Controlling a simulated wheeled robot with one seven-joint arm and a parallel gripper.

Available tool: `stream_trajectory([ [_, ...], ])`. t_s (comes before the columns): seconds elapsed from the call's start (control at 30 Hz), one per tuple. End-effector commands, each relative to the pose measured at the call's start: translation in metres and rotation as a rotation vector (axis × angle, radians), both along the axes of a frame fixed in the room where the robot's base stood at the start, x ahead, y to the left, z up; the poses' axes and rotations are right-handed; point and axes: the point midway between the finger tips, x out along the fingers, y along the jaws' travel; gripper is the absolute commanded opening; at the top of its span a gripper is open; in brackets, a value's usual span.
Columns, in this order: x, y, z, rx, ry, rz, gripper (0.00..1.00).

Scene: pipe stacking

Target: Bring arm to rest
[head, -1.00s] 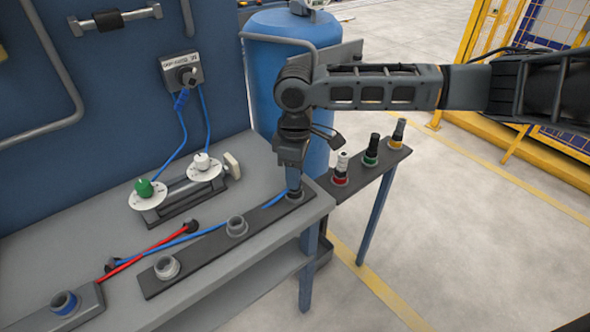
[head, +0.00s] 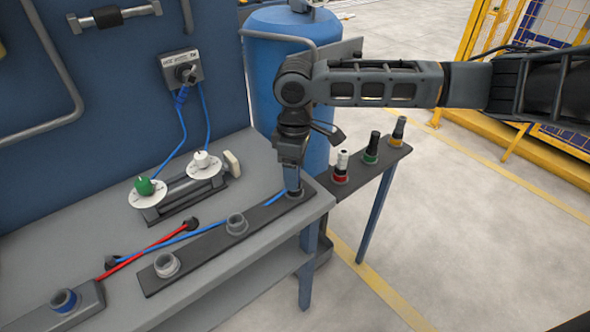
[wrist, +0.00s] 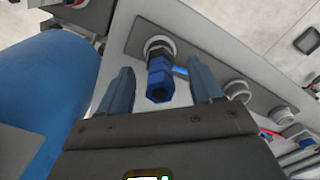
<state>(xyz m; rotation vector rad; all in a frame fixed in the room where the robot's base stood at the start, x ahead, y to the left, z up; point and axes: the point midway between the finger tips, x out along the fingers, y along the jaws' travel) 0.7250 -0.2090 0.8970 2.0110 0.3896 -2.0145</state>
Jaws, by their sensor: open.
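In the head view, my gripper (head: 291,160) points down over the far right end of the dark base strip (head: 205,245) on the bench. In the wrist view, my gripper (wrist: 160,70) is open, with one blue-grey finger on each side of a blue pipe piece (wrist: 160,86). The piece stands in a socket at the end of the strip and lies between the fingers. Gaps show between it and both fingers. In the head view the piece (head: 293,183) is mostly hidden by my gripper.
Two empty grey sockets (head: 167,266) (head: 237,224) stand along the strip. Red and blue cables and a dial unit (head: 180,190) lie behind it. A blue tank (head: 285,60) stands close behind my arm. A narrow side shelf (head: 365,170) holds several coloured pieces. Open floor lies right.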

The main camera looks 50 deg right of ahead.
Motion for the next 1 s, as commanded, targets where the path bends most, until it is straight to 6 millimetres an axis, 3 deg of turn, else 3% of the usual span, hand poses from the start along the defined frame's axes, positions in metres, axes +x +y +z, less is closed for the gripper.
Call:
stream_trajectory([
  [0.4, 0.001, 0.0, 0.061, 0.0, -0.002, -0.001, 0.65],
  [0.8, 0.001, 0.002, 0.071, 0.003, -0.005, 0.002, 0.65],
  [0.93, 0.017, 0.03, 0.07, 0.057, -0.063, 0.028, 0.65],
  [1.0, 0.034, 0.06, 0.071, 0.118, -0.132, 0.052, 0.65],
])
